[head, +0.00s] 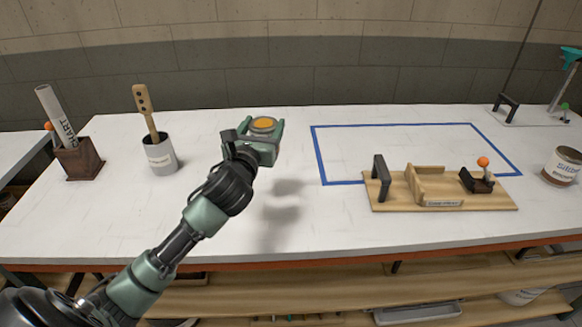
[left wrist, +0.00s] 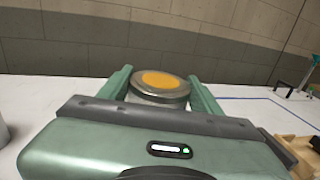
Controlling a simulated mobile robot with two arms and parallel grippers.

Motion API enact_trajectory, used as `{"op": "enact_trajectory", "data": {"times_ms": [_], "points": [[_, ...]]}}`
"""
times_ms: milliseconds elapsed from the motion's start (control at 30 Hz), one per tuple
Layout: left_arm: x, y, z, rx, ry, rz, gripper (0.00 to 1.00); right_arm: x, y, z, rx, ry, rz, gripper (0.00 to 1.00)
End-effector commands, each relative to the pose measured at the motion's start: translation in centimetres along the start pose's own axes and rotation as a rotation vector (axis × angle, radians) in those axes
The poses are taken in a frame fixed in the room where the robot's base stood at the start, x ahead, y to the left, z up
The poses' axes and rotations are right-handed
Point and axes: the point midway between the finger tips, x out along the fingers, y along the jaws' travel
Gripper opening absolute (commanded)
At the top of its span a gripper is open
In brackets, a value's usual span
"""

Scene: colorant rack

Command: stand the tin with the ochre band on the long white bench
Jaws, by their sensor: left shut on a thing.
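A tin with a metal rim and an ochre disc on its lid (head: 263,125) is held in my left gripper (head: 265,138). The fingers are shut on its two sides. In the left wrist view the tin (left wrist: 160,84) sits upright between the fingertips of the left gripper (left wrist: 163,90); its side is mostly hidden. The gripper and tin are above the long white bench (head: 330,225), with a soft shadow on the bench top below. My right gripper is not in view.
A blue tape outline (head: 420,125) marks the bench behind a wooden fixture board (head: 400,202). A pot with a wooden paddle (head: 160,155) and a dark box with a rolled chart (head: 80,160) stand left. A labelled can (head: 562,167) stands at far right. The bench front middle is clear.

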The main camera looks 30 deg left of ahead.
Motion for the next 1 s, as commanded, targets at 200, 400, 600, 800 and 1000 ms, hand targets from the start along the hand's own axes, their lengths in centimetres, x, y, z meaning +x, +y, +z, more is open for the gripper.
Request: {"op": "enact_trajectory", "data": {"times_ms": [200,400,600,800,1000], "points": [[0.0,0.0,-6.5,-0.004,0.006,0.003,0.17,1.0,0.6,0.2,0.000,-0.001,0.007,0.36],[-0.1,0.0,-10.6,-0.002,0.002,0.002,0.17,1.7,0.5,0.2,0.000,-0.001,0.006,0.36],[0.0,0.1,-12.2,0.000,0.000,0.002,0.17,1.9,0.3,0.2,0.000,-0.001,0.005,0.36],[0.0,0.0,-15.1,-0.003,0.001,0.002,0.17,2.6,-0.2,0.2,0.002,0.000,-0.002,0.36],[0.0,0.1,-15.6,0.002,-0.002,0.001,0.17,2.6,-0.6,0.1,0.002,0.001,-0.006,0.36]]}}
